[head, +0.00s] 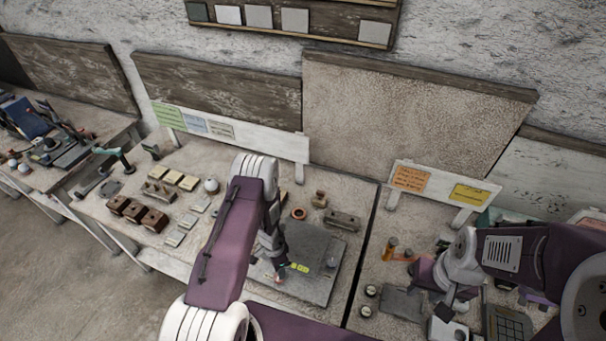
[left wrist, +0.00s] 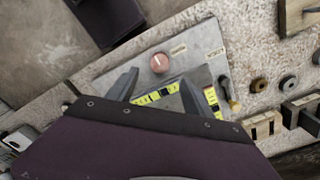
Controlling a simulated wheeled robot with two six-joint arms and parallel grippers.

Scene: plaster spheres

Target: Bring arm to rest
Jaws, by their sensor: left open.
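My left arm reaches over the bench in the head view, and its gripper (head: 277,268) points down just above a grey plate (head: 318,285). In the left wrist view the two dark fingers of the left gripper (left wrist: 158,80) stand apart, with nothing between them that I can make out. A round pinkish piece (left wrist: 159,62) sits on the plate just beyond the fingertips. My right gripper (head: 445,302) hangs low over the right bench section; its fingers are too small and dark to tell their state.
A white sphere (head: 211,185) stands on the bench left of my left arm, near several brown blocks (head: 137,214). A small orange ring (head: 299,213) and a grey bar (head: 343,220) lie behind the plate. Label boards (head: 235,133) line the bench's back.

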